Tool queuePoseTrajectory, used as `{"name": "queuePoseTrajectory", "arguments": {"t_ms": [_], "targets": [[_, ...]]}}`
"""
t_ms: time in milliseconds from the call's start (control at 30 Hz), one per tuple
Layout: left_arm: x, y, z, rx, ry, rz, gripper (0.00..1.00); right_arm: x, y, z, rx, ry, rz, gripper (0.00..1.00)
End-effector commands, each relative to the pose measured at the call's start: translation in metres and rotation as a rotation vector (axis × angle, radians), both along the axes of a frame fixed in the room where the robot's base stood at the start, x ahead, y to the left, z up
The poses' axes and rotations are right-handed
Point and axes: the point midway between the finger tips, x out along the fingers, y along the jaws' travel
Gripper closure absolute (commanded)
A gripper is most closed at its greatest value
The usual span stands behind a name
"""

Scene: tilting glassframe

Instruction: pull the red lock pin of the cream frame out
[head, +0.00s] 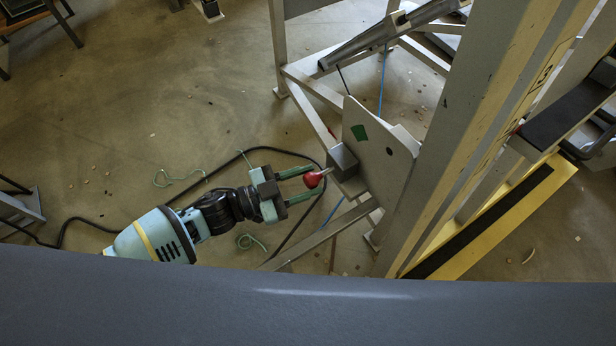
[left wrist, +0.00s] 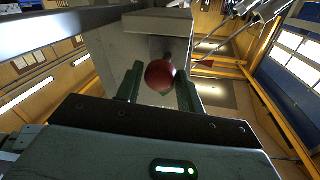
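The red lock pin (head: 313,179) has a round red knob on a short metal shank, which goes into a grey block (head: 343,163) on the cream frame's plate (head: 380,150). My left gripper (head: 304,182) is open, with its two green fingers on either side of the knob. In the left wrist view the red knob (left wrist: 160,75) sits between the fingertips (left wrist: 159,85), with a gap showing on at least the left side. Contact with the right finger cannot be told. My right gripper is not in view.
Tall cream posts (head: 480,130) and a yellow and black beam (head: 490,220) stand to the right. A black cable (head: 225,165) and green cord loops lie on the floor. A dark grey surface (head: 300,305) crosses the bottom of the head view. Floor to the left is mostly clear.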

Motion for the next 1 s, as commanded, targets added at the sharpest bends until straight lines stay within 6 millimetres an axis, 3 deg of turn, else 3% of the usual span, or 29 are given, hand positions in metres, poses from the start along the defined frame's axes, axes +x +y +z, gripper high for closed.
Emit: {"name": "queuePoseTrajectory", "arguments": {"t_ms": [133,467,1000], "targets": [[0.000,0.001,-0.001,0.003,0.001,0.001,0.45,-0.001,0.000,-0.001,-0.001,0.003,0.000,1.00],[-0.001,0.004,-0.001,0.003,0.002,0.002,0.45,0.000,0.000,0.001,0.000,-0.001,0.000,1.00],[-0.031,0.068,-0.001,0.003,0.001,0.003,0.45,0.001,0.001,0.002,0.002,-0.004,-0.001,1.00]]}}
